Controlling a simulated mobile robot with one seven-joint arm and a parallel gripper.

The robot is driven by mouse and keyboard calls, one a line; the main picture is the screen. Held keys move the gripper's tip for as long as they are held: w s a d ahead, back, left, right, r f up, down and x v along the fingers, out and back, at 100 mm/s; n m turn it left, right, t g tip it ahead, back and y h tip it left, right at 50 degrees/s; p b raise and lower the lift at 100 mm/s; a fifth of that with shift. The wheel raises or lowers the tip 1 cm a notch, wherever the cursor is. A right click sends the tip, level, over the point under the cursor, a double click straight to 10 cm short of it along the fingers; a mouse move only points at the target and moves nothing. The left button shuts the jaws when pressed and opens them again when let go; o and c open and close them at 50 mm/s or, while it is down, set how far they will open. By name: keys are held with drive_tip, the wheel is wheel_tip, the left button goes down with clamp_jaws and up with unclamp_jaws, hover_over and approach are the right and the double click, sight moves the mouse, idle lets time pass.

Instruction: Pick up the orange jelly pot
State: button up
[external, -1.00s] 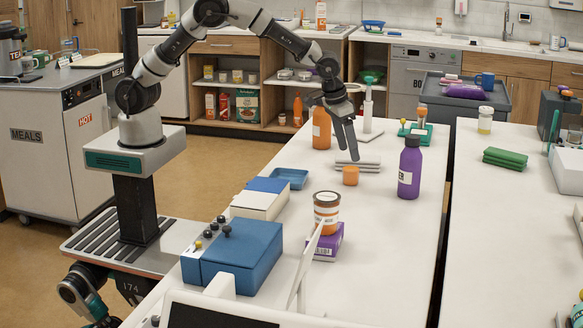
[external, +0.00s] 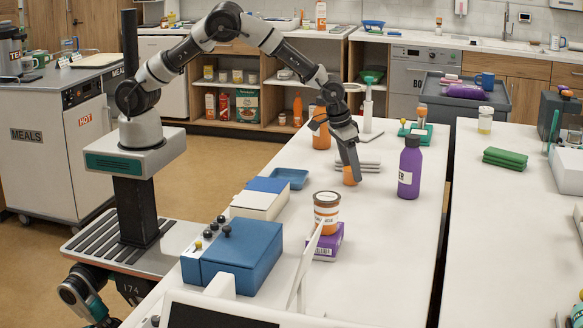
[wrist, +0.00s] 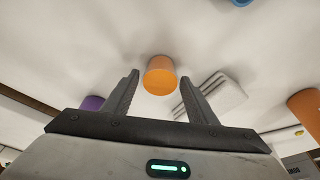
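The orange jelly pot (external: 348,177) is a small plain orange cup standing on the white table, partly hidden by my fingers in the external view. In the wrist view the pot (wrist: 160,75) lies centrally between the tips of my two spread fingers. My gripper (external: 357,176) points down at the pot from above and is open with nothing held; it also shows in the wrist view (wrist: 160,78). I cannot tell whether a finger touches the pot.
A purple bottle (external: 409,170) stands to the right. An orange bottle (external: 321,130) and folded white cloths (external: 371,163) are behind. A blue tray (external: 290,178) lies to the left. A labelled orange jar (external: 326,211) sits on a purple box (external: 327,243) in front.

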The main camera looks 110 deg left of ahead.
drive_tip(key=c, duration=0.7)
drive_tip(key=shift+r, duration=0.1)
